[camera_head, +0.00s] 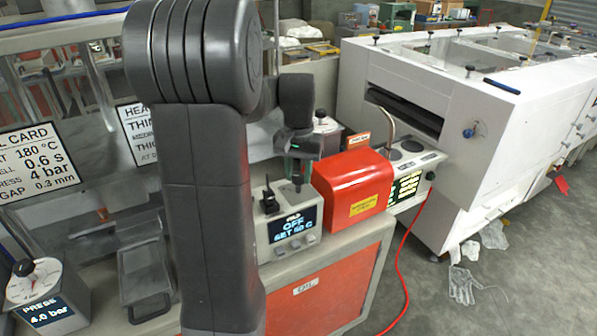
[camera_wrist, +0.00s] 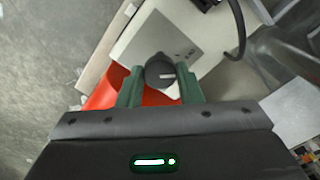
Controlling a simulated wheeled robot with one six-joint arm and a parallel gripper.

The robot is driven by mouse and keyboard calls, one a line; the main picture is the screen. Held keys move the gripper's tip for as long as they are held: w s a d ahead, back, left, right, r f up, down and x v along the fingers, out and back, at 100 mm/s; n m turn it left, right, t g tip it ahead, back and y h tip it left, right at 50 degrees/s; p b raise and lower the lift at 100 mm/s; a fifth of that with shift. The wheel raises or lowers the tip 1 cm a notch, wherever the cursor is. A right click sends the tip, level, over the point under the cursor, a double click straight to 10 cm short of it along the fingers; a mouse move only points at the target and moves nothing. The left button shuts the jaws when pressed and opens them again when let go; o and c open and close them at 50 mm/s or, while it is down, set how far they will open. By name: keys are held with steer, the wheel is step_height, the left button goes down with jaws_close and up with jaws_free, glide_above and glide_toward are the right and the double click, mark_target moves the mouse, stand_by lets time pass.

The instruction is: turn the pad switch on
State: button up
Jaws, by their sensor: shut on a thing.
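The pad control box (camera_head: 290,222) is a grey box with a lit display that reads OFF and a set value that looks like 60 C. My gripper (camera_head: 298,180) points down over the box's top. In the wrist view, a dark round knob (camera_wrist: 159,66) with a white mark sits on the box's pale top (camera_wrist: 150,42). The green fingers of my gripper (camera_wrist: 161,80) stand on either side of the knob and are shut on it. In the head view the knob is mostly hidden by the fingers.
A red cover (camera_head: 350,190) stands close right of the box. A black lever or plug (camera_head: 269,202) rises from the box's left top. A second unit with a green-text display (camera_head: 407,185) is further right. A press dial box (camera_head: 42,295) is at lower left.

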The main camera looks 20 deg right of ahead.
steer(key=m+p, duration=0.1)
steer(key=m, duration=0.3)
steer(key=shift+r+m, duration=0.1)
steer(key=shift+m, duration=0.3)
steer(key=m+p, duration=0.1)
steer(key=m, duration=0.3)
steer(key=shift+m, duration=0.3)
steer(key=m, duration=0.4)
steer(key=shift+m+p, duration=0.4)
steer(key=shift+m, duration=1.7)
steer(key=o, duration=1)
